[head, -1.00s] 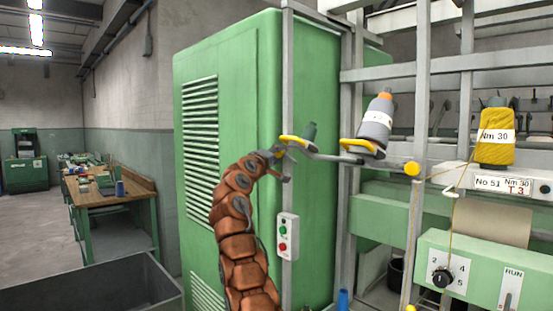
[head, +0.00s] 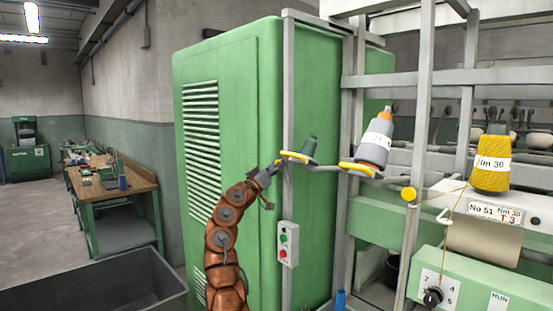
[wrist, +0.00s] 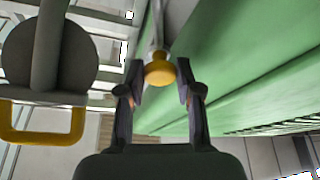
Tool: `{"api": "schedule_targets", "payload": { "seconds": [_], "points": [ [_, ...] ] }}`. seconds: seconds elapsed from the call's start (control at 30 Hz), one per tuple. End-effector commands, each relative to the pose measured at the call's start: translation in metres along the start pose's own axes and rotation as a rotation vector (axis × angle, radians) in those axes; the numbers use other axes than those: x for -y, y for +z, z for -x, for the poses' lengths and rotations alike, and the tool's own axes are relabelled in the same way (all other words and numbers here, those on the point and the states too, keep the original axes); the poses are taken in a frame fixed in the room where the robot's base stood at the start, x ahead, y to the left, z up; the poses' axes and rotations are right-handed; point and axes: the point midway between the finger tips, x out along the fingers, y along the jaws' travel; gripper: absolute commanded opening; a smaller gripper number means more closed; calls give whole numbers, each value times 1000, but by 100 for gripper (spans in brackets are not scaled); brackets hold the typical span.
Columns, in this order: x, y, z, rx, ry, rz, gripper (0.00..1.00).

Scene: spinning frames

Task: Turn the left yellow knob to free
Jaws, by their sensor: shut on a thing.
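The left yellow knob (wrist: 160,69) is a small round knob on a grey stem in the wrist view. It sits between the two fingertips of my gripper (wrist: 160,80), which is shut on it, though the contact points are hard to make out. In the head view my gripper (head: 278,167) is at the left end of the grey bar, beside the yellow ring under the small green-grey cone. The knob is mostly hidden there by the fingers. Another yellow knob (head: 408,194) is at the right end of the bar.
A green cabinet (head: 228,120) stands close behind my arm. A grey cone with an orange top (head: 375,140) sits on the bar. A button box (head: 288,243) hangs below my gripper. A dark bin (head: 95,287) and a workbench (head: 125,192) are at left.

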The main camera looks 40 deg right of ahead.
Motion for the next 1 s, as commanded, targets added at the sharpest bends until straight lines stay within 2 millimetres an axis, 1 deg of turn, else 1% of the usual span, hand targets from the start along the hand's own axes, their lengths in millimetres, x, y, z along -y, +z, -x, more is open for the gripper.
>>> {"api": "schedule_targets", "payload": {
  "seconds": [0.03,0.4,0.67,1.0],
  "points": [
    [0,-2,-1,0,10,-23,0],
    [-1,-1,-1,1,78,-187,0],
    [1,-1,-1,0,94,-230,0],
    [1,-1,0,-1,97,-236,0]
  ]
}}
